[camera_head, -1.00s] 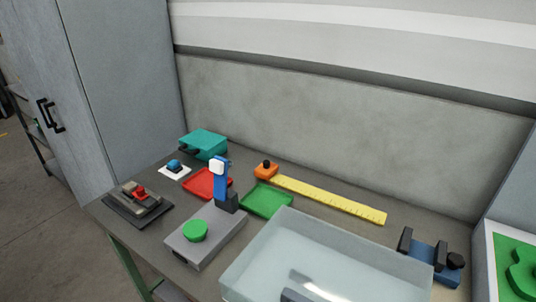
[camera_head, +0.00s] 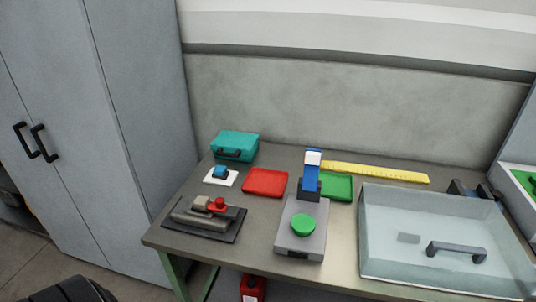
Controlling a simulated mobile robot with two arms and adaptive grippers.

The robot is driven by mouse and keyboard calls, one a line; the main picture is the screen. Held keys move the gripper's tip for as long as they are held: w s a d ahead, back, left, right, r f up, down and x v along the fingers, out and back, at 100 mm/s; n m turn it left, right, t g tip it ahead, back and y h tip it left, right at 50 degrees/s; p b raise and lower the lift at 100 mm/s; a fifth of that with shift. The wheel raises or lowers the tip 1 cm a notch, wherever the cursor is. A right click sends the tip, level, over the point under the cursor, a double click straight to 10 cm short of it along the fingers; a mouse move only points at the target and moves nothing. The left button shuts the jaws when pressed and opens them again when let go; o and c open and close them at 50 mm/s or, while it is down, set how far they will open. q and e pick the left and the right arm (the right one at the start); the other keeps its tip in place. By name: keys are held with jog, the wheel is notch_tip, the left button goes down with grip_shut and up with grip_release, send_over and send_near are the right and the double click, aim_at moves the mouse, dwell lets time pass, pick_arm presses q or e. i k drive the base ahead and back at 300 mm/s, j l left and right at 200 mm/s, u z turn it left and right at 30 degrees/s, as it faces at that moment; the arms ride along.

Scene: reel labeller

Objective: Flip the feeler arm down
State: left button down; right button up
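The grey device (camera_head: 302,240) stands on the table near its front edge, with a round green disc (camera_head: 303,225) on top. At its back a dark bracket (camera_head: 306,191) carries a blue arm (camera_head: 310,176) with a white tip (camera_head: 313,157). This looks like the feeler arm, and it stands raised, roughly upright. Neither of my grippers shows in the head view.
Left on the table (camera_head: 262,216) are a dark plate with a small mechanism (camera_head: 202,215), a blue knob on a white base (camera_head: 220,175) and a teal case (camera_head: 236,146). A red tray (camera_head: 265,182) and green tray (camera_head: 337,187) lie behind. A clear cover (camera_head: 400,225) with a handle stands right.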

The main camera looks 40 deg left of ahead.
aim_at(313, 155)
jog(key=k+j, duration=0.35)
jog(key=j, duration=0.15)
jog(key=k+j, duration=0.3)
jog(key=j, duration=0.15)
